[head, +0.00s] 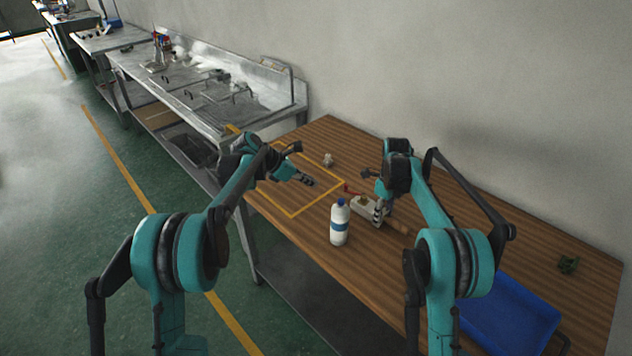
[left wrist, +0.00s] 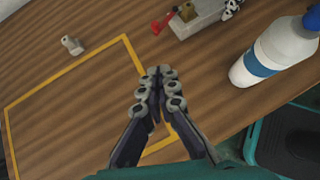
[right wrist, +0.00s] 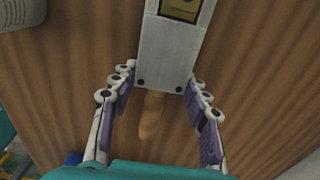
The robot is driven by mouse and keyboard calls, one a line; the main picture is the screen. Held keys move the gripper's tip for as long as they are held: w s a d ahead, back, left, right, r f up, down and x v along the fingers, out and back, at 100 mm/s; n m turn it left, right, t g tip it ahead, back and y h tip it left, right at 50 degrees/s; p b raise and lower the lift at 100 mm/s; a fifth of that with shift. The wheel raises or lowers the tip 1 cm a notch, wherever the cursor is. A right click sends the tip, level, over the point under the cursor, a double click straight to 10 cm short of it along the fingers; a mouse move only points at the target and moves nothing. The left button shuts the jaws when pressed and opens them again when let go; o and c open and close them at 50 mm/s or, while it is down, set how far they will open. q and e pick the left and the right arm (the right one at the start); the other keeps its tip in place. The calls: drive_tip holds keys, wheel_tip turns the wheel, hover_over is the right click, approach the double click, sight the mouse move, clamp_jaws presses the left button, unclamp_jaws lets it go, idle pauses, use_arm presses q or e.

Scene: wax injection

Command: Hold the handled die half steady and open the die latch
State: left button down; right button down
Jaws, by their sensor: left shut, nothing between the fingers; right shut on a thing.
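The die (head: 368,207) is a light grey block lying on the wooden table, with a wooden handle (head: 397,227) at its near right end and a red latch (head: 350,189) at its far left end. My right gripper (head: 378,213) is shut on the handled die half; the right wrist view shows its fingers on either side of the block (right wrist: 168,55), with the handle (right wrist: 151,118) between them. My left gripper (head: 309,182) is shut and empty above the yellow-taped square, left of the latch. In the left wrist view the latch (left wrist: 163,22) is beyond the fingertips (left wrist: 155,73), apart from them.
A white bottle with a blue cap (head: 340,224) stands close in front of the die. A small pale part (head: 328,160) lies near the taped square (head: 292,216). A blue tray (head: 510,315) and a small green object (head: 568,264) are on the right. The square's inside is clear.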

use_arm(q)
drive_tip(key=x, duration=0.7)
drive_tip(key=shift+d+f, duration=0.2)
drive_tip(key=shift+w+d+f, duration=0.1)
drive_tip(key=shift+w+d, duration=0.2)
drive_tip(key=shift+d, duration=0.25)
drive_tip(key=shift+w+d, duration=0.35)
drive_tip(key=shift+d, duration=0.2)
drive_tip(key=shift+w+d, duration=0.4)
drive_tip(key=shift+d, duration=0.25)
drive_tip(key=shift+w+m+g+h, duration=0.4)
drive_tip(key=shift+w+m+g, duration=0.4)
drive_tip(key=shift+m, duration=0.4)
drive_tip(key=shift+w+d+g, duration=0.15)
drive_tip(key=shift+w+d, duration=0.1)
drive_tip(key=shift+w, duration=0.35)
drive_tip(key=shift+w+d+g, duration=0.15)
drive_tip(key=shift+w+d, duration=0.05)
drive_tip(key=shift+w, duration=0.45)
drive_tip(key=shift+s, duration=0.15)
